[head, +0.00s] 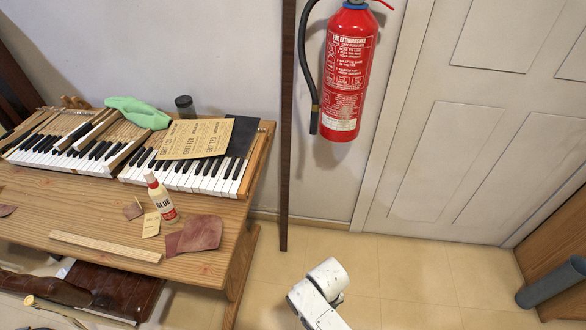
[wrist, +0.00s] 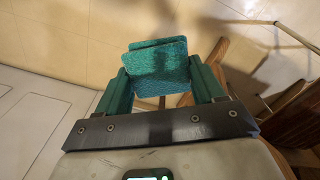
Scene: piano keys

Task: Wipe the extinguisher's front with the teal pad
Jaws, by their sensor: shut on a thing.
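The red fire extinguisher (head: 347,75) hangs on the wall in the upper middle of the head view, upright, with white lettering on its front and a black hose on its left side. My gripper (wrist: 158,78) shows in the wrist view with its green fingers shut on the teal pad (wrist: 158,62). The pad is textured and sits between the fingertips, its upper part sticking out past them. The extinguisher does not show in the wrist view. In the head view only a white part of my arm shows at the bottom, well below the extinguisher; my gripper and the pad are hidden there.
A wooden bench (head: 100,215) at left holds piano keys, a glue bottle (head: 161,198), a green cloth (head: 138,111) and a dark jar (head: 185,106). A dark vertical post (head: 286,130) stands left of the extinguisher, a pale door (head: 480,150) right. Tiled floor (head: 400,275) is open between.

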